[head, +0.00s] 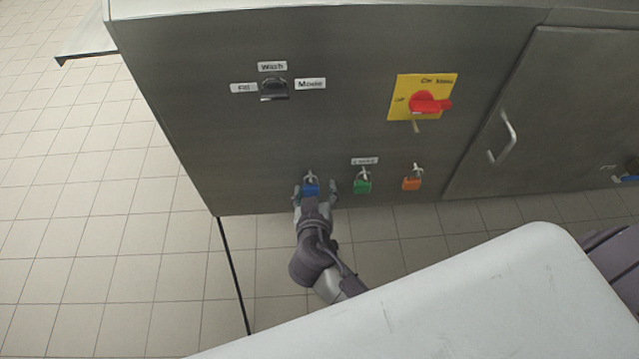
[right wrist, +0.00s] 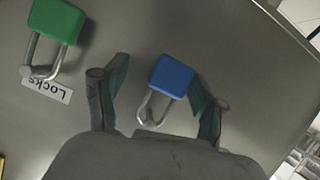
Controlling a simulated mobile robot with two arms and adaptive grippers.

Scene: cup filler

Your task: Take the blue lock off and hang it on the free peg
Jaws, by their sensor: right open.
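The blue lock (head: 311,189) hangs by its shackle on the left peg of the grey cabinet front. My right gripper (head: 316,191) is open, with one finger on each side of the blue lock. In the right wrist view the blue lock (right wrist: 172,76) sits between the open fingers (right wrist: 160,92), nearer the right one, with a visible gap to the left one. A green lock (head: 363,186) and an orange lock (head: 412,184) hang to its right. I cannot make out a clearly free peg. My left gripper is out of view.
A "Locks" label (head: 364,161) is above the green lock. A red rotary switch (head: 430,103) on a yellow plate has a small pale piece (head: 416,126) below it. A black selector knob (head: 274,89) is upper left. A door handle (head: 503,138) sticks out at right.

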